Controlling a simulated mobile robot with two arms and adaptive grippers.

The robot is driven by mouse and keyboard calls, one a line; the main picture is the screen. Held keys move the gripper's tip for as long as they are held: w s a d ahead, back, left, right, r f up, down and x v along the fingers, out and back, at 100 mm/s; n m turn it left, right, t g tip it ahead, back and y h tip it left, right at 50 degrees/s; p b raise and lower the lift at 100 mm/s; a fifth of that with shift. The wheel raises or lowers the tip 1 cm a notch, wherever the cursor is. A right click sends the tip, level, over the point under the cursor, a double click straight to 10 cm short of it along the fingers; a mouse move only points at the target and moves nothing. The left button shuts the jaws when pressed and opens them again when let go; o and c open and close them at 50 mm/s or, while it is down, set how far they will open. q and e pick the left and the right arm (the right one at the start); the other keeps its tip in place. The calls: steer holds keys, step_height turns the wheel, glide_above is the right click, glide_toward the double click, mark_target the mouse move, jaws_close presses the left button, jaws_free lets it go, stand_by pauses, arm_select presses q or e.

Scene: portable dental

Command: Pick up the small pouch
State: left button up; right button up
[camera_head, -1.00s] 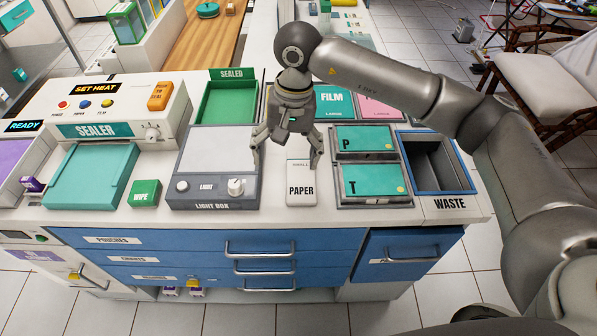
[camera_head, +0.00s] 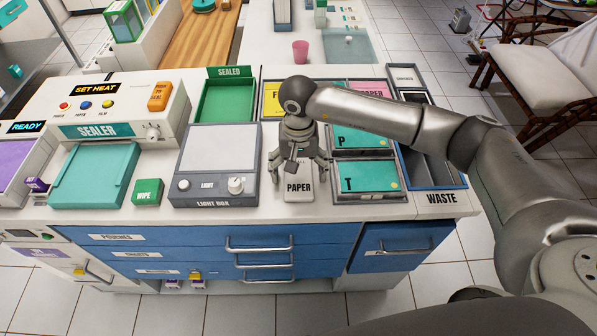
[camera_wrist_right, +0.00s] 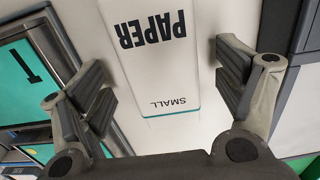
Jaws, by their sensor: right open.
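The small pouch (camera_head: 299,187) is white, marked PAPER, and lies flat on the white counter between the light box and the tray marked P and T. In the right wrist view the pouch (camera_wrist_right: 160,75) shows PAPER and SMALL upside down, with a thin teal line at its near end. My right gripper (camera_head: 299,178) is over the pouch, pointing down. Its fingers (camera_wrist_right: 165,95) are open, one on each side of the pouch, with gaps to it. Nothing is held. My left gripper is not in view.
The light box (camera_head: 215,150) stands close on the left. The tray with green P and T plates (camera_head: 367,177) and the waste bin (camera_head: 436,190) are on the right. A green SEALED tray (camera_head: 229,98) and the sealer (camera_head: 110,115) stand further left.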

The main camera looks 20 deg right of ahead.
steer(key=shift+f, duration=0.25)
steer(key=c, duration=1.1)
steer(key=shift+r, duration=0.1)
